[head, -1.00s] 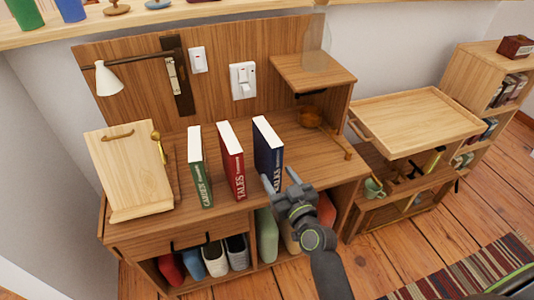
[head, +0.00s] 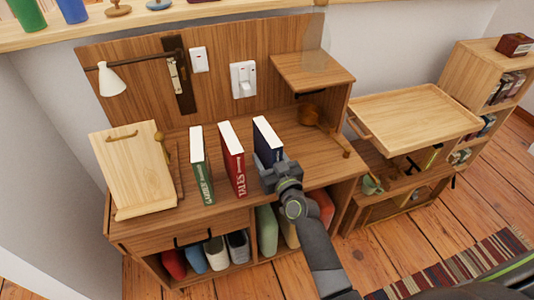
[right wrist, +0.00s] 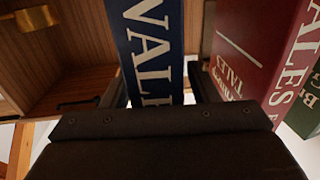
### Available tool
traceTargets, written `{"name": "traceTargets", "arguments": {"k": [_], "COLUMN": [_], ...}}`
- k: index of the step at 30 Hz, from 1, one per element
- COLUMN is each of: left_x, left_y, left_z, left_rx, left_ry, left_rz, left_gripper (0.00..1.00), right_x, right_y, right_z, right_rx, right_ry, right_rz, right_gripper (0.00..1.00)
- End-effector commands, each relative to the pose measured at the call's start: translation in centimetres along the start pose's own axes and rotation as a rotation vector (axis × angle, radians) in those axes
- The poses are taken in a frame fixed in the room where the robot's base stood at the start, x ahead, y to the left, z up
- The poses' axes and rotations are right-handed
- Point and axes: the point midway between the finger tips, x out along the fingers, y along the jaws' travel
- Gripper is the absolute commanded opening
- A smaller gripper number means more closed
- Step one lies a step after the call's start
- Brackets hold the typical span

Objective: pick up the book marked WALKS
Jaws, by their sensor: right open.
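The blue book marked WALKS (head: 267,140) stands upright on the wooden desk, rightmost of three books. Its lower spine is hidden behind my right gripper (head: 279,170) in the head view. In the right wrist view the blue spine (right wrist: 153,45) with big white letters fills the space between the two dark fingers. The right gripper is open, with a finger on each side of the spine; whether either finger touches it I cannot tell. My left gripper is not in view.
A red TALES book (head: 232,160) and a green book (head: 201,168) stand to the left, the red one close by. A slanted wooden board (head: 128,165) is farther left.

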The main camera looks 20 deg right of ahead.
Motion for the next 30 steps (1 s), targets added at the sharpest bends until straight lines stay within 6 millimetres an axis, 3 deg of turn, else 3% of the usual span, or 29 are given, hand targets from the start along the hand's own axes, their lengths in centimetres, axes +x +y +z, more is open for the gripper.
{"name": "traceTargets", "arguments": {"k": [6,18,30], "left_x": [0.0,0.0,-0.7], "left_y": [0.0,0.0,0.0], "left_z": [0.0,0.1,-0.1], "left_rx": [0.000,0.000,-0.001], "left_ry": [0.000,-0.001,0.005], "left_rz": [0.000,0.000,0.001], "left_gripper": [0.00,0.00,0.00], "right_x": [0.0,0.0,0.0], "right_y": [0.0,0.0,0.0], "right_z": [0.0,0.0,-1.0], "right_rx": [0.000,0.000,0.002], "right_ry": [0.001,0.000,0.004], "right_rz": [0.000,0.000,0.000], "right_gripper": [0.53,0.01,0.00]}}
